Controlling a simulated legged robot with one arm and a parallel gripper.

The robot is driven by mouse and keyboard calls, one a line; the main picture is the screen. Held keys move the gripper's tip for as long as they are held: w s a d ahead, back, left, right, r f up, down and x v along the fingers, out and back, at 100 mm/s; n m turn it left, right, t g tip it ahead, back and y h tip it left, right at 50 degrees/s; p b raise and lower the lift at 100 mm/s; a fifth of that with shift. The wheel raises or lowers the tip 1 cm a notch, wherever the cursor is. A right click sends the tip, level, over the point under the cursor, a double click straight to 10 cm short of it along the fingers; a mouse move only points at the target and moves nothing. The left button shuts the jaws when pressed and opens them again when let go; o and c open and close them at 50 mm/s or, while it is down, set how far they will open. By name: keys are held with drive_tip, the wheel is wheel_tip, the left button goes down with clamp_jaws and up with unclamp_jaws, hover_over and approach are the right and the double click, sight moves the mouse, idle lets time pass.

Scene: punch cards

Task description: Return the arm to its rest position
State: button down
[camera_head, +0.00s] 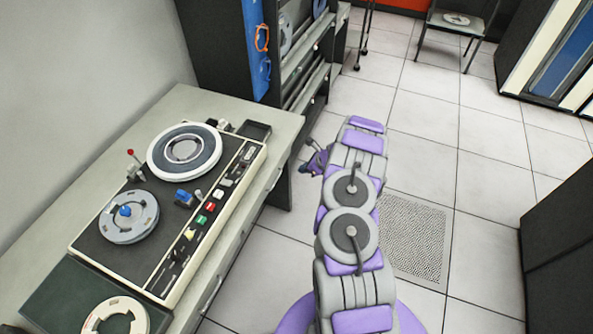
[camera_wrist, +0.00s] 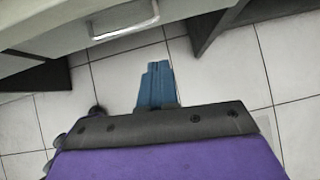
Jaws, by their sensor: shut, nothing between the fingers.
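My arm (camera_head: 350,215), purple and grey, stretches up the middle of the head view, over the floor to the right of the desk. My gripper (camera_wrist: 157,82) shows in the wrist view as blue fingers set together, shut and empty, with bare floor tiles beyond them. The gripper touches nothing that I can see.
A desk (camera_head: 285,122) with a tape-reel machine (camera_head: 255,160) stands on the left. A dark shelf unit (camera_head: 215,45) is behind it. A chair (camera_head: 458,22) stands at the back, and a dark cabinet (camera_head: 560,235) at right. Tiled floor (camera_head: 490,185) is clear between.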

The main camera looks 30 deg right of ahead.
drive_tip(key=s+a+r+n+g+y, duration=0.1)
drive_tip(key=a+r+n, duration=0.3)
drive_tip(key=a+r, duration=0.45)
drive_tip(key=s+a+r+n+g+y, duration=0.15)
drive_tip(key=a+r+n, duration=0.3)
drive_tip(key=r, duration=0.65)
drive_tip(key=s+a+r+n+g, duration=0.2)
drive_tip(key=s+a+r+n, duration=0.6)
drive_tip(key=a+r, duration=0.4)
drive_tip(key=s+a+r+n+g+h, duration=0.1)
drive_tip(key=s+a+r+n, duration=0.15)
drive_tip(key=s, duration=0.65)
drive_tip(key=s+a+r+n+g+h, duration=0.15)
drive_tip(key=s+r+n, duration=0.25)
drive_tip(key=s, duration=0.4)
drive_tip(key=s+d+r+n+h, duration=0.1)
drive_tip(key=s+d+n+h, duration=0.1)
drive_tip(key=s, duration=0.7)
drive_tip(key=s+d+r+n+g+h, duration=0.1)
drive_tip(key=s+d+n+h, duration=0.1)
drive_tip(key=s, duration=0.8)
drive_tip(key=shift+s+d+r+n+h, duration=0.2)
drive_tip(key=shift+d+n+h, duration=0.2)
drive_tip(key=shift+d+n, duration=0.45)
